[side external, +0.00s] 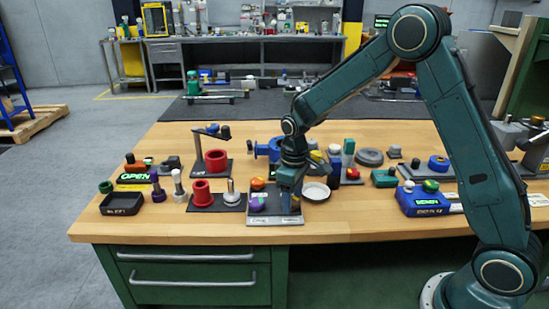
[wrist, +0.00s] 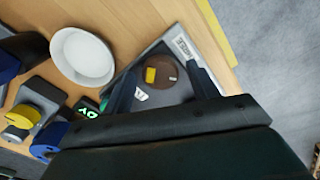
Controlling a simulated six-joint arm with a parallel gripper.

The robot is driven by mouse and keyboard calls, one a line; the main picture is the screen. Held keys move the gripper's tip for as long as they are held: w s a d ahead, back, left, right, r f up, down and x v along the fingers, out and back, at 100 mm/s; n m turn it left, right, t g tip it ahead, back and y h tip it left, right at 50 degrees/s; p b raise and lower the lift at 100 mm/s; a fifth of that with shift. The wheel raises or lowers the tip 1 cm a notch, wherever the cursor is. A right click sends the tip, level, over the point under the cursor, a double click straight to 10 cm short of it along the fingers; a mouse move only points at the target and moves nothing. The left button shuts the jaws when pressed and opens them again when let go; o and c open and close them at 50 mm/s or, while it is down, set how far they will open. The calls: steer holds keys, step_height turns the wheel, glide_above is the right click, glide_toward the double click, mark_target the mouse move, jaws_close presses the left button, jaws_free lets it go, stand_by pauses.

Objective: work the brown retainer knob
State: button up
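The plate (side external: 275,220) lies near the table's front edge in the side view, where my gripper hides most of the knob. My gripper (wrist: 161,72) points down over the plate with its fingers apart, one on each side of the knob. It also shows in the side view (side external: 291,206). I cannot tell whether the fingers touch the knob.
A white dish (side external: 316,191) stands close to the right of my gripper. Red cylinders (side external: 201,192) are further left. A blue box (side external: 422,202) is at the right. The front table strip is clear.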

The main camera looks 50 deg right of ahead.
steer(key=c, duration=0.8)
steer(key=shift+m, duration=3)
steer(key=o, duration=1)
steer(key=shift+r, duration=0.15)
